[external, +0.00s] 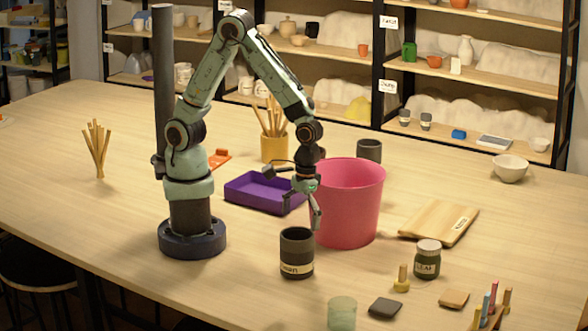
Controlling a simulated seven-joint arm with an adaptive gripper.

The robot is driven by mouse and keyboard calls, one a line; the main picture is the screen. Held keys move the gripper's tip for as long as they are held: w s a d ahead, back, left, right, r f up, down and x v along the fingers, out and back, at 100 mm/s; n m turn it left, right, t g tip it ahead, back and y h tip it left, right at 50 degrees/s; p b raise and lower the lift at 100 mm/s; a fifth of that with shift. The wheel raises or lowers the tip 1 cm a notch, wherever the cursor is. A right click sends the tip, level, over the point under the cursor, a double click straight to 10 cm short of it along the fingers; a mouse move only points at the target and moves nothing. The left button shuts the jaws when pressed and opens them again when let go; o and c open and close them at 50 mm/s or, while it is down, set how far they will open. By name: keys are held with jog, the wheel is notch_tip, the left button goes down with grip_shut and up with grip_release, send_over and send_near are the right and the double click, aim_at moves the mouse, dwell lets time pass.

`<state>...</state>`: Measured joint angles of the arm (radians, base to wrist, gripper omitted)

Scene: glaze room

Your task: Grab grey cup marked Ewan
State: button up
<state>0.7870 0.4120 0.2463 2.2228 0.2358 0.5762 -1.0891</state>
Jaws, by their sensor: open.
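A dark grey cup (297,248) stands upright on the table in front of my gripper. It has a pale label low on its side; the lettering is small but appears to read Ewan. My gripper (303,209) points down, open and empty, above and slightly behind the cup, with its fingers apart. It does not appear to touch the cup. A second dark grey cup (369,150) stands behind the pink bucket, partly hidden, with no label showing.
The pink bucket (352,205) stands close to the right of my gripper. A purple tray (254,204) lies to its left. A lidded jar (427,260), a wooden board (438,222) and small blocks lie right. Bare table lies left of the cup.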

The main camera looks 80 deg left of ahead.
aim_at(296, 248)
jog(key=f, duration=0.4)
jog(key=s+f, duration=0.1)
jog(key=f, duration=0.1)
jog(key=shift+d+f, duration=0.3)
jog(key=shift+d, duration=0.05)
jog(key=c, duration=1.1)
